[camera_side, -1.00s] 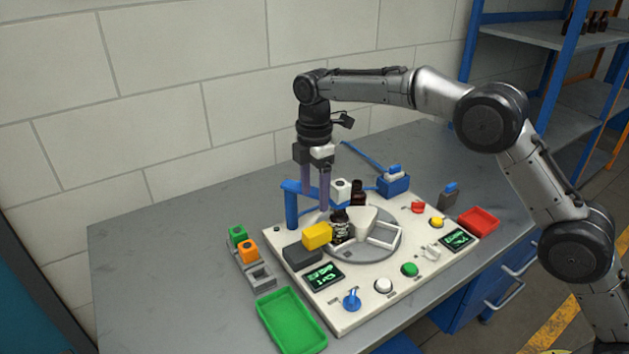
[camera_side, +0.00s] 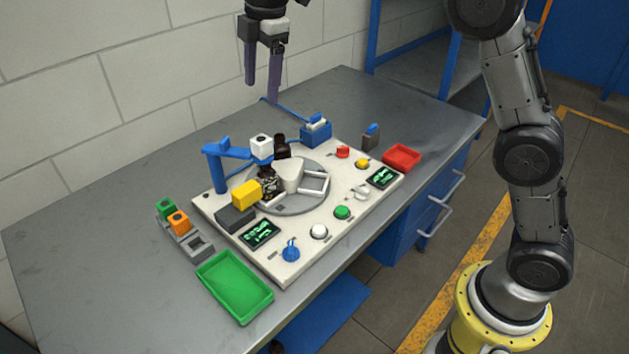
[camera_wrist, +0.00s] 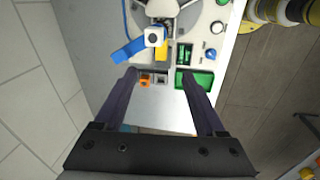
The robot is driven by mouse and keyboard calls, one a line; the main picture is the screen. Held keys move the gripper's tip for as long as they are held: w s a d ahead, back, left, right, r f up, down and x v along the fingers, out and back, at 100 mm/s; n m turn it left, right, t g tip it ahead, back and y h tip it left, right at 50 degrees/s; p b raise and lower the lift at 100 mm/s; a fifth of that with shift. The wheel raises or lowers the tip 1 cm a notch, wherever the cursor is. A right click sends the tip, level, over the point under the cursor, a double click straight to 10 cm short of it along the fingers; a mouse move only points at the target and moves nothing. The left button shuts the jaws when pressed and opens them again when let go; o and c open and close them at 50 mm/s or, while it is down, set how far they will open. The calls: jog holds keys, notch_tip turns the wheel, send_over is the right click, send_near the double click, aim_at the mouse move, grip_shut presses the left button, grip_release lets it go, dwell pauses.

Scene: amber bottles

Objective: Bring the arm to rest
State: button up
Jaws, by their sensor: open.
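My gripper (camera_side: 262,82) is raised high above the back of the table in the side view, well clear of everything on it. Its two purple-grey fingers point down, apart and empty. In the wrist view my gripper (camera_wrist: 160,75) shows its fingers spread wide, with the table far below between them. The upper part of the arm runs out of the top of the side view.
A white panel (camera_side: 330,235) holds a round turntable (camera_side: 300,205), dark bottles (camera_side: 281,148), a blue arm (camera_side: 215,170), buttons and displays. A green tray (camera_side: 236,287), a block rack (camera_side: 196,247) and a red tray (camera_side: 402,157) stand around it.

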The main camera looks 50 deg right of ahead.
jog(key=s+d+r+m+t, duration=0.1)
jog(key=s+d+r+m, duration=0.15)
jog(key=s, duration=0.45)
jog(key=s+d+r+m+t, duration=0.1)
jog(key=s+d+r+m, duration=0.15)
jog(key=s, duration=0.45)
jog(key=s+d+r+m+t, duration=0.1)
jog(key=s+d+m, duration=0.15)
jog(key=s, duration=0.55)
jog(key=s+d+f+m, duration=0.2)
jog(key=s+f+m, duration=0.7)
jog(key=s+f, duration=0.3)
jog(key=shift+d+f+m+t, duration=0.3)
jog(key=shift+f+m, duration=0.05)
jog(key=shift+f, duration=0.25)
